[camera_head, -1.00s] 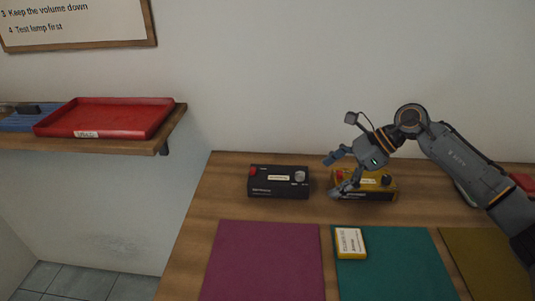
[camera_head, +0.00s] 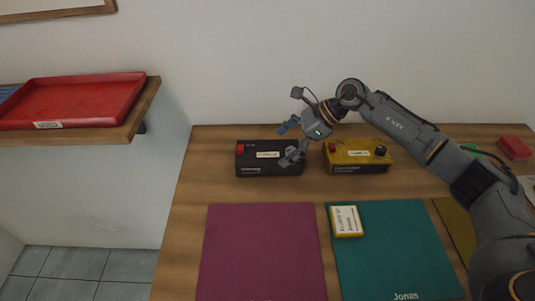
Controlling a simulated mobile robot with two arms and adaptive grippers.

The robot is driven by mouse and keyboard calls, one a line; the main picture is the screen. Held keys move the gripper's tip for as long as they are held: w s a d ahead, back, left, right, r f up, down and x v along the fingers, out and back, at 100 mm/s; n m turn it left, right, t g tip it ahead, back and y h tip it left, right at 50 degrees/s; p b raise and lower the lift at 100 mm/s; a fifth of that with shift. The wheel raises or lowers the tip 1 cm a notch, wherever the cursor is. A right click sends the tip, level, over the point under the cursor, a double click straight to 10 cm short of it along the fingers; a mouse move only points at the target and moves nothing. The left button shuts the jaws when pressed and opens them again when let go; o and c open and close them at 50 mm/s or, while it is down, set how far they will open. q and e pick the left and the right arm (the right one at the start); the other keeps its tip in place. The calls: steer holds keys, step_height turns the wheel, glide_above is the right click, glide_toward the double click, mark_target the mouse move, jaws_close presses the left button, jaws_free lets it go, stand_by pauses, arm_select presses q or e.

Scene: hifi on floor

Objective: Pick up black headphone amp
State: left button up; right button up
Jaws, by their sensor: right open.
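The black headphone amp (camera_head: 268,163) is a dark box with a red button, a pale label and a knob. It stands on the wooden table at the back left, near the wall. My right gripper (camera_head: 287,143) is open and empty at the amp's right end. One finger is in front of the knob side and hides part of it; the other is above and behind. I cannot tell whether a finger touches the amp. My left gripper is not in view.
A yellow amp-like box (camera_head: 356,157) with a black knob stands just right of the black one. A small yellow-and-white box (camera_head: 346,221) lies on the teal mat (camera_head: 395,255). A purple mat (camera_head: 262,250) lies left of it. A red tray (camera_head: 75,100) sits on the wall shelf.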

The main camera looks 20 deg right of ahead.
mark_target(273, 151)
steer(key=shift+a+f+p, duration=0.15)
steer(key=shift+a+p, duration=0.15)
steer(key=p+x, duration=0.2)
steer(key=x, duration=0.1)
steer(key=shift+s+a+f, duration=0.1)
steer(key=shift+a, duration=0.25)
steer(key=shift+a+f, duration=0.3)
steer(key=shift+f, duration=0.15)
steer(key=c, duration=1.4)
steer(key=shift+w+r, duration=0.15)
steer(key=shift+w, duration=0.1)
steer(key=shift+c, duration=0.8)
